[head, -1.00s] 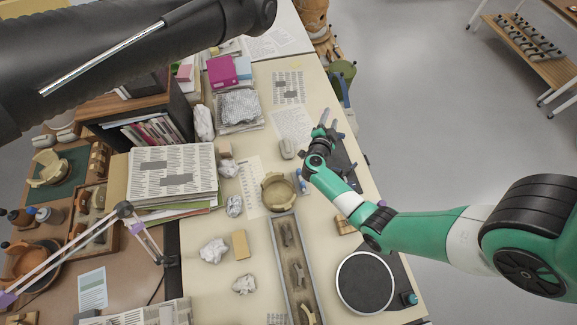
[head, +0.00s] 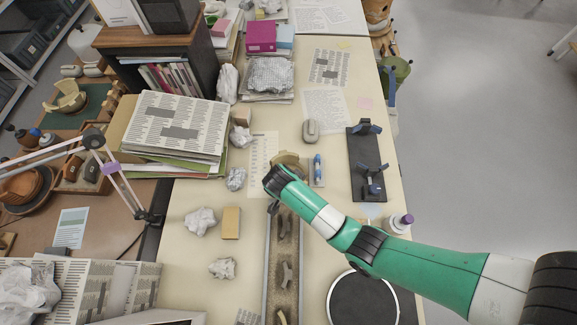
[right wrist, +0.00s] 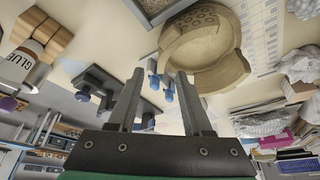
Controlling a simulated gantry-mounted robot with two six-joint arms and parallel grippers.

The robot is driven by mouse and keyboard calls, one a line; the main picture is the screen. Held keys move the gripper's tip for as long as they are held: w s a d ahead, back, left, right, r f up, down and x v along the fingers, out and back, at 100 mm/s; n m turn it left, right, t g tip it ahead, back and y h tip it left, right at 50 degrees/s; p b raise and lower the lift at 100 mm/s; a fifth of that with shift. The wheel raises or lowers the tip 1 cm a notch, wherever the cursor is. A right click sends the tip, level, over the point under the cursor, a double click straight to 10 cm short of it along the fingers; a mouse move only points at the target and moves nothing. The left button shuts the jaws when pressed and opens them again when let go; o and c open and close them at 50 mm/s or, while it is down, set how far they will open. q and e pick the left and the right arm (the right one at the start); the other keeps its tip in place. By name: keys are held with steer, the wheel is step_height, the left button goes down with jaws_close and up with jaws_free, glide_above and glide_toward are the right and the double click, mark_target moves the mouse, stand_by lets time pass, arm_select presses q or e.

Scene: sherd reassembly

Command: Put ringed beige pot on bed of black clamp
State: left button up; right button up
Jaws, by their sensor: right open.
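The beige pot (head: 289,158) stands on the table, mostly hidden behind my right wrist in the head view. In the right wrist view the pot (right wrist: 205,48) shows its round opening and thick rim, beyond the fingertips and to the upper right. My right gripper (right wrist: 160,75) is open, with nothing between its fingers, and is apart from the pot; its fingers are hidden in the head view. The black clamp (head: 365,158) lies to the right of the pot, with upright blue-grey jaws at both ends and a bare bed between. My left gripper is out of view.
A grey mouse-like object (head: 310,131) is behind. A long tray (head: 269,262) with sherds runs in front of the pot. A purple-capped bottle (head: 402,222) and a round turntable (head: 362,300) are near my right arm.

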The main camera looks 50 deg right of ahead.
steer(key=b+x, duration=0.1)
steer(key=x, duration=0.1)
steer(key=b+x, duration=0.1)
steer(key=x, duration=0.2)
steer(key=b+x, duration=0.1)
steer(key=x, duration=0.1)
steer(key=shift+w+d, duration=0.15)
steer(key=shift+d, duration=0.25)
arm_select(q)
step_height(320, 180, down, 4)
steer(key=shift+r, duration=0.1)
arm_select(e)
jaws_close()
steer(key=shift+r, duration=0.1)
stand_by(0.6)
